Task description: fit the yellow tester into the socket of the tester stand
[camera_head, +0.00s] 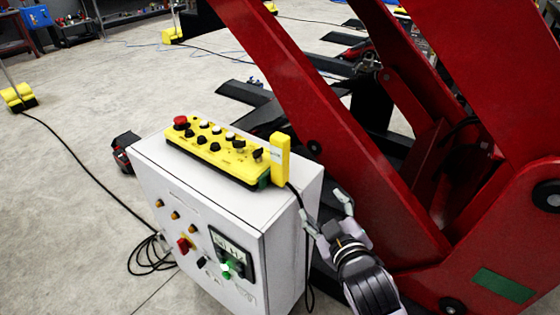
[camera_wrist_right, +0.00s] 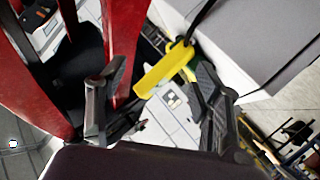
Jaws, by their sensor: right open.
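The yellow tester (camera_head: 281,158) stands upright at the right corner of the white cabinet's top, beside the yellow control box. A black cable hangs from its lower end. In the right wrist view the tester (camera_wrist_right: 165,70) shows as a yellow bar between the fingers, with a small green part by it. I cannot tell whether it touches a finger. My right gripper (camera_head: 325,208) is open and empty, below and to the right of the tester, beside the cabinet. Its spread fingers (camera_wrist_right: 158,106) frame the tester. I cannot clearly make out the tester stand or its socket. My left gripper is not in view.
The white cabinet (camera_head: 225,256) carries a yellow control box (camera_head: 215,152) with knobs and a red button. A large red tilting frame (camera_head: 330,130) rises close to my right gripper.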

